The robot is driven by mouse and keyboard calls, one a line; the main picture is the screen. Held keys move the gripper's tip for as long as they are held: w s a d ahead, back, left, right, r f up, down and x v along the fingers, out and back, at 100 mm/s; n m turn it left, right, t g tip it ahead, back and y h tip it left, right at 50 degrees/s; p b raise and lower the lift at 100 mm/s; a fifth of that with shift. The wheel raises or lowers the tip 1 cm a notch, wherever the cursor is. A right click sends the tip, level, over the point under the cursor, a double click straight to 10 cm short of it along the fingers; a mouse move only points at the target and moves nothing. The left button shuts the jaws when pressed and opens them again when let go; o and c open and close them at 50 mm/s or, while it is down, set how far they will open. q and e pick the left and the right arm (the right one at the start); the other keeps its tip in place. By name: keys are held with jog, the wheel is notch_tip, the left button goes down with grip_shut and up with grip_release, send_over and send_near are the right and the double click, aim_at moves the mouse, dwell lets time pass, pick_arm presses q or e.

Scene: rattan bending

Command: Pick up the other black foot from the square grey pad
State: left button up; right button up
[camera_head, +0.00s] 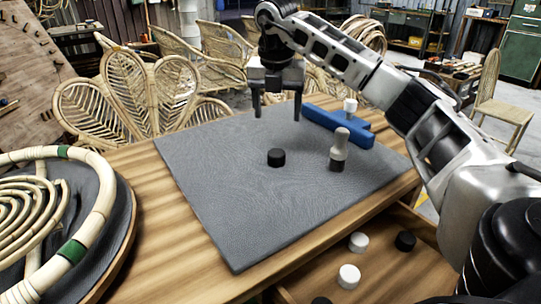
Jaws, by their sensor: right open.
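A short black foot (276,157) stands on the square grey pad (225,205), near its middle. Another piece, a pale rounded leg with a black foot at its lower end (338,152), stands upright on the pad to the right. My right gripper (277,115) hangs above the pad's far part, fingers pointing down. It is open and empty, and appears in the picture just above the lone black foot, apart from it. My left gripper is not in view.
A blue block (338,126) lies at the pad's far right, with a white piece (350,105) at it. Below the table edge, an open tray (385,270) holds loose white and black feet. A rattan ring (95,225) lies at the left. The pad's near part is clear.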

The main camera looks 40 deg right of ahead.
jog(key=b, duration=0.1)
send_over(277, 153)
jog(key=f, duration=0.6)
jog(key=shift+s+a+f, duration=0.15)
jog(key=shift+s+f, duration=0.05)
jog(key=shift+f, duration=0.1)
notch_tip(277, 153, down, 4)
jog(key=shift+w+f+b, duration=0.15)
jog(key=shift+f+b, duration=0.05)
jog(key=shift+b, duration=0.35)
jog(key=shift+f, duration=0.45)
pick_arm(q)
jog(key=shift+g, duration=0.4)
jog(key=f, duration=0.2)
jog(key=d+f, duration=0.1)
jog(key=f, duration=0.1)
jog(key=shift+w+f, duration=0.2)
pick_arm(e)
jog(key=c, duration=1.1)
